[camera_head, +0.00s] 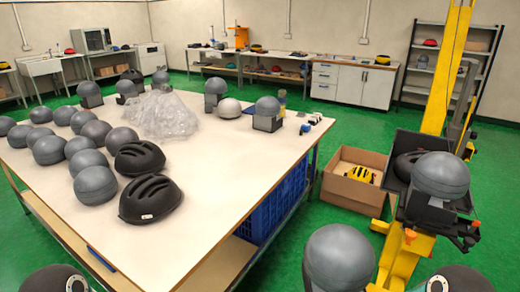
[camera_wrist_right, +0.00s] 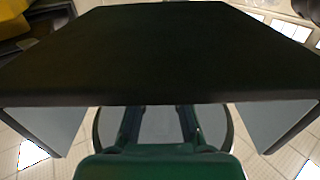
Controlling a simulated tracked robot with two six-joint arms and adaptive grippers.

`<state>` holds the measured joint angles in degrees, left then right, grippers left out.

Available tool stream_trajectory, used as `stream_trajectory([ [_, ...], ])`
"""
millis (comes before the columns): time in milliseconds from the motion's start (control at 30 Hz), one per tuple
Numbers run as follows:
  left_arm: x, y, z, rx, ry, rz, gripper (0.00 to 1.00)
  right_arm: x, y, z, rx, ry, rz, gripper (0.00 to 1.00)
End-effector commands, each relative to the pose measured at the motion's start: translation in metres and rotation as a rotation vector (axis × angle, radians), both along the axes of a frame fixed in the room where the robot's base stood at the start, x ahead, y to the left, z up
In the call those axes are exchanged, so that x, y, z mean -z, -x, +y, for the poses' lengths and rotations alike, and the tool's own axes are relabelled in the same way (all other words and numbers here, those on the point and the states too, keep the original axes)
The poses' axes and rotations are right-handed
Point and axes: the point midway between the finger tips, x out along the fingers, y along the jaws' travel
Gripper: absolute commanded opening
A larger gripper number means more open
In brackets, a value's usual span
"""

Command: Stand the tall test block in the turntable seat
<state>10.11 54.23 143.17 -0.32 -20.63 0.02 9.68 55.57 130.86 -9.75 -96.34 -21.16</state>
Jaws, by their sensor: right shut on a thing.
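In the head view a grey ball-topped dark block (camera_head: 441,178) is in front of the yellow drop tower. I take it to be the tall test block. My right gripper, with dark parts low beside the block, shows more clearly in the right wrist view (camera_wrist_right: 160,125), where its two fingers are closed below a broad dark slab (camera_wrist_right: 160,55) with grey side walls. What lies between the fingertips is largely hidden. I cannot make out the turntable seat for certain, nor whether the block touches anything beneath it. My left gripper is outside the head view.
The yellow tower (camera_head: 445,70) rises at right. A cardboard box (camera_head: 350,193) with a yellow helmet stands left of it. A large grey ball (camera_head: 340,258) is at the bottom edge. The long table (camera_head: 225,165) carries grey balls, black helmets and clear wrapping. Green floor lies beyond.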

Motion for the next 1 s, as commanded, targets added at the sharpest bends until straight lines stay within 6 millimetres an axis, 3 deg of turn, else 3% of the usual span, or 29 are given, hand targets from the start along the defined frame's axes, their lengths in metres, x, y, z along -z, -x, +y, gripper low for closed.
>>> stream_trajectory([
  [33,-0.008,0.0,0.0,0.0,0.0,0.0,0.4,-0.011,-0.001,0.0,0.0,0.0,-0.009,0.0],
  [467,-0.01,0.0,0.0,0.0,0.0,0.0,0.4,-0.031,0.037,0.0,0.0,0.001,-0.008,0.0],
  [1000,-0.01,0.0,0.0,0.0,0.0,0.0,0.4,-0.032,0.038,0.003,0.001,0.0,-0.01,0.0],
])
